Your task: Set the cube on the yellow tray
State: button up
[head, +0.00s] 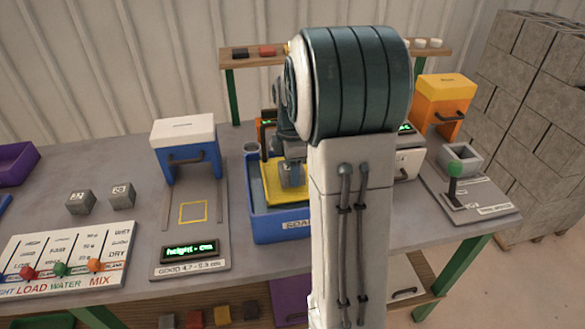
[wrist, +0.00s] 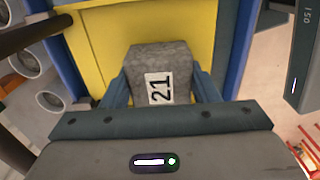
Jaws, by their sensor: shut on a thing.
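A grey stone-like cube (wrist: 160,62) marked 21 is between the fingers of my gripper (wrist: 160,90) in the wrist view. The fingers are shut on it from both sides. The yellow tray (wrist: 90,45) lies behind the cube in the wrist view; I cannot tell whether the cube touches it. In the head view the yellow tray (head: 271,186) sits in a blue bin (head: 285,226), and my gripper (head: 291,180) is over its right part. My arm hides the right side of the bin.
Two grey cubes (head: 122,195) stand on the table to the left. A blue and white press (head: 186,150) with a height display is left of the bin. A lever panel (head: 65,258) lies at front left. A green-knobbed lever (head: 455,180) and orange machine (head: 443,105) are at right.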

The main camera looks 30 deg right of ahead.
jog(key=shift+f, duration=0.35)
jog(key=shift+f, duration=0.15)
jog(key=o, duration=1.4)
jog(key=shift+c, duration=0.2)
